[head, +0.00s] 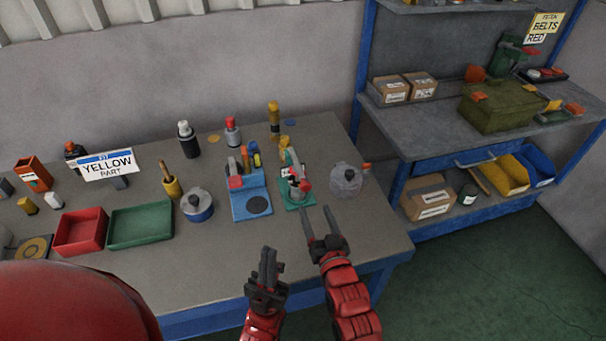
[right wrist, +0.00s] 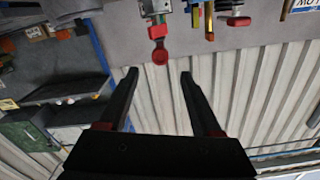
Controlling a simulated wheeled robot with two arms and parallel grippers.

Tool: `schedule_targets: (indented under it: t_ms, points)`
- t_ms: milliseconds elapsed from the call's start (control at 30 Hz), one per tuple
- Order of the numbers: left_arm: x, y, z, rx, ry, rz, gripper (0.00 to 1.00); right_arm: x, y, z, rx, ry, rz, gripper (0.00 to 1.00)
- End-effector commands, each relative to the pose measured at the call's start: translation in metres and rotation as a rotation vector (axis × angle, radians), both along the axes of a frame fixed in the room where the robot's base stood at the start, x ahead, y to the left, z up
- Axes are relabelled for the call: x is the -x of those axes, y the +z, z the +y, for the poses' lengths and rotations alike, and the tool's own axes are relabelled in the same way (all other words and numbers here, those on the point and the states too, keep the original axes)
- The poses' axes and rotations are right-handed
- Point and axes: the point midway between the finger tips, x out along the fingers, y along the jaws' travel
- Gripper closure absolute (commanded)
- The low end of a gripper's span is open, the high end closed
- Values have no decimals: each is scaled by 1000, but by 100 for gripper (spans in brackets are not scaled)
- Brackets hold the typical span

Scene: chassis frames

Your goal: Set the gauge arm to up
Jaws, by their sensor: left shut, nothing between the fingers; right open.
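A small device on a green base (head: 285,202) stands near the right part of the bench, with an arm ending in a red tip (head: 306,186). This looks like the gauge, but I cannot tell for sure. In the right wrist view a red arm with a round end (right wrist: 159,52) juts from a grey-green body near the top edge. My right gripper (head: 318,209) is open and empty, in front of the green device and apart from it. My left gripper (head: 268,252) is shut and empty, over the bench's front edge.
Red (head: 80,233) and green (head: 140,226) trays lie further left. The bench front (head: 215,260) is clear.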

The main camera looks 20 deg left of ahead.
Motion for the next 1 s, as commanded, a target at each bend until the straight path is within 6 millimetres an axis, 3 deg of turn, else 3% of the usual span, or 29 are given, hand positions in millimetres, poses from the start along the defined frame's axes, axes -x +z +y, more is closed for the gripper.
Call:
schedule_targets:
  t_ms: [200, 600, 1000]
  points:
    - [0, 18, 0, 0, 0, 0, 100, -33, 5, 22, -1, 0, -1, 34]
    - [0, 39, 0, 0, 0, 0, 100, -82, 4, 54, -1, 0, -2, 34]
    - [0, 47, 0, 0, 0, 0, 100, -108, 1, 71, 0, 0, 0, 34]
